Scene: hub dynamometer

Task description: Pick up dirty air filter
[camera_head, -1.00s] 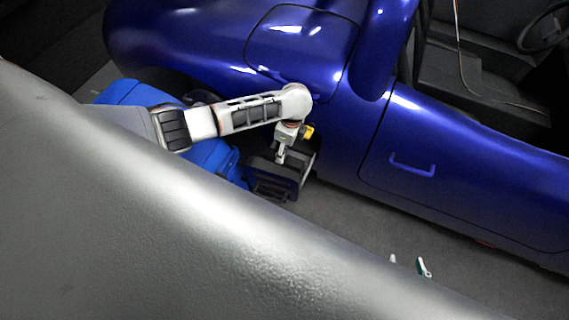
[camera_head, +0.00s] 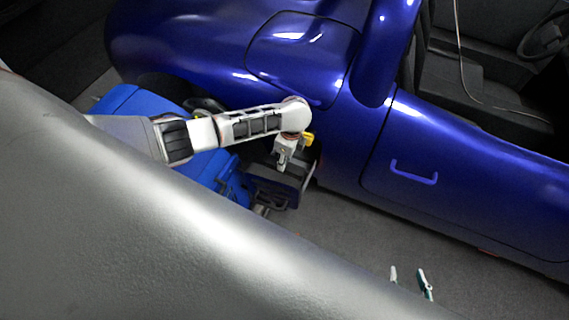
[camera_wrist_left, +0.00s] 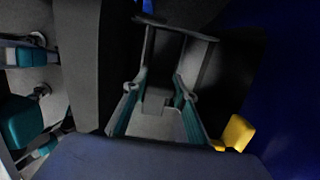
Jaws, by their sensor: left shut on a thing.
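A dark boxy thing (camera_head: 280,188) with an open frame at its top hangs low beside the car. I take it for the dirty air filter, but its surface is too dark to be sure. My left gripper (camera_head: 283,160) points down onto it, mostly hidden by its wrist. In the left wrist view, the teal-padded fingers of this gripper (camera_wrist_left: 160,95) are closed in on a grey part of the dark frame (camera_wrist_left: 180,28). My right gripper (camera_head: 408,272) shows only two parted fingertips at the bottom, with bare floor between them.
The glossy blue car (camera_head: 330,140) stands close behind the held thing, with its door handle (camera_head: 414,173) to the right. A bright blue object (camera_head: 130,105) lies left, under my left arm. A yellow part (camera_head: 307,139) shows beside the left gripper. Grey floor (camera_head: 350,230) is clear.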

